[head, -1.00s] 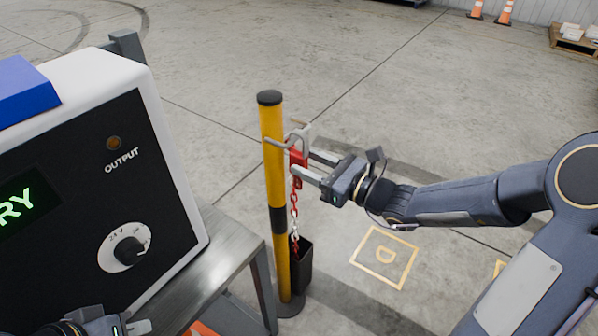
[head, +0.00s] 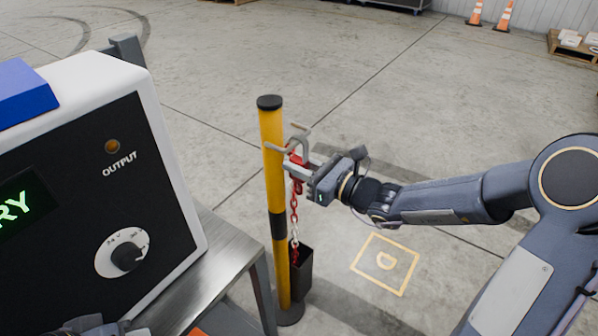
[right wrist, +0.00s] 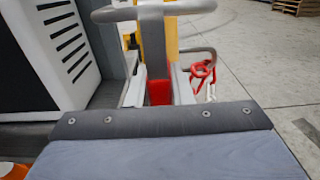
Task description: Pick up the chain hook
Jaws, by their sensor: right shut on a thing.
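The chain hook (head: 299,143) has a grey metal hook and a red grip, and it is beside the upper part of a yellow post (head: 273,185). A red and white chain (head: 294,208) hangs below it. My right gripper (head: 303,166) is shut on the hook's red grip. In the right wrist view the red grip (right wrist: 159,92) shows between the fingers, with the grey hook (right wrist: 152,12) above. I cannot tell whether the hook still touches the post's peg. My left gripper (head: 88,326) only just shows at the bottom left edge, and its fingers are cut off.
A control box (head: 105,190) with a dial and a display stands on a metal table (head: 215,250) at the left. A dark open bin (head: 302,270) is at the post's foot. The floor to the right is clear, with a yellow marked square (head: 385,263).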

